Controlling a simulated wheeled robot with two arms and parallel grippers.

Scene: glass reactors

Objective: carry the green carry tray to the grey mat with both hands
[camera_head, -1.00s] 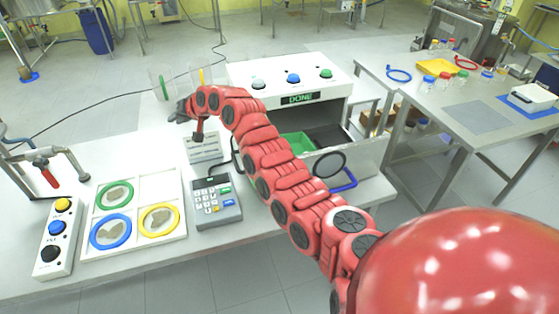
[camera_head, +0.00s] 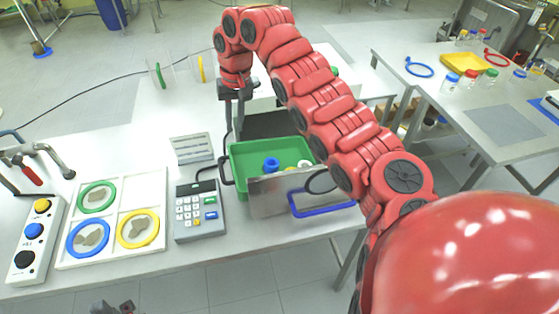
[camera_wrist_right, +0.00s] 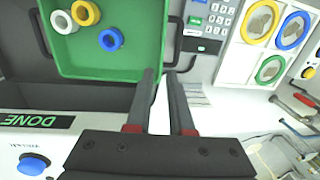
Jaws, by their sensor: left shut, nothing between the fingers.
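The green carry tray (camera_head: 240,165) sits at the front of the white machine's opening, behind a lowered panel with a blue handle. It holds several ring-shaped caps, and its black left handle (camera_head: 226,170) sticks out. The tray also shows in the right wrist view (camera_wrist_right: 125,65). My right gripper (camera_head: 238,122) points down just behind that handle; in the wrist view its fingers (camera_wrist_right: 165,78) are apart and empty, close to the tray's edge. My left gripper (camera_head: 113,306) is barely in view at the bottom edge, shut. The grey mat (camera_head: 505,127) lies bare on the right-hand table.
A keypad unit (camera_head: 200,210) and a white tray of coloured rings (camera_head: 112,262) stand left of the green tray. A button box (camera_head: 35,240) is at far left. A floor gap separates the tables. A yellow tray (camera_head: 465,63) and jars stand behind the mat.

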